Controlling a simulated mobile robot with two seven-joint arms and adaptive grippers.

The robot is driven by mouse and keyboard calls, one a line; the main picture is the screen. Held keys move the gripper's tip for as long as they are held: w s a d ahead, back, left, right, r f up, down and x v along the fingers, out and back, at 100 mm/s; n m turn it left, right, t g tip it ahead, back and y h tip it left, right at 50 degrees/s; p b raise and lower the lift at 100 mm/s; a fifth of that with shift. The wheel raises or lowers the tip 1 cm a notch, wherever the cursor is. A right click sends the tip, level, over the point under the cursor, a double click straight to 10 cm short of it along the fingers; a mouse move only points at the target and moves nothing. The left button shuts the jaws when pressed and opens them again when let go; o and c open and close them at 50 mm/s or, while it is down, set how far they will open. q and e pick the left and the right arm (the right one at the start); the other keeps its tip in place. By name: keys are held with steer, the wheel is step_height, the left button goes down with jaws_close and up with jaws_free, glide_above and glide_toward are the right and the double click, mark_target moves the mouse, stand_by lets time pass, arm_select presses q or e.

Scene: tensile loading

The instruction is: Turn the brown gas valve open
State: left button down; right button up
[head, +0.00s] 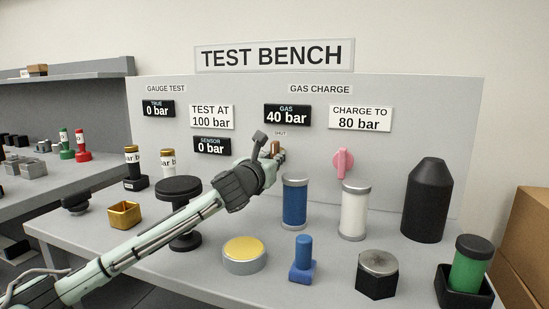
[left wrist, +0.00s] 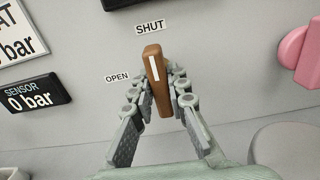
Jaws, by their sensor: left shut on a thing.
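The brown gas valve (left wrist: 154,66) is a bar-shaped handle with a white line on its face. In the left wrist view it stands nearly upright, its top end just under the SHUT label (left wrist: 150,27). The OPEN label (left wrist: 117,78) is to its left. My left gripper (left wrist: 158,84) has its fingers on both sides of the handle and is shut on it. In the head view the valve (head: 276,146) shows small at the tip of my left gripper (head: 277,153). The gas display (head: 287,114) reads 40 bar. My right gripper is in neither view.
A pink handle (head: 343,162) is on the panel to the right. Blue (head: 295,204) and white (head: 353,212) cylinders stand below the valve. A black bottle-shaped cylinder (head: 427,200) stands farther right. A sign (head: 360,118) reads CHARGE TO 80 bar.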

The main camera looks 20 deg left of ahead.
arm_select(q)
steer(key=shift+n, duration=0.4)
steer(key=n, duration=0.3)
steer(key=shift+n, duration=0.4)
steer(key=n, duration=0.4)
steer(key=shift+f+n, duration=0.1)
steer(key=shift+n, duration=0.2)
steer(key=n, duration=0.8)
steer(key=shift+n, duration=0.3)
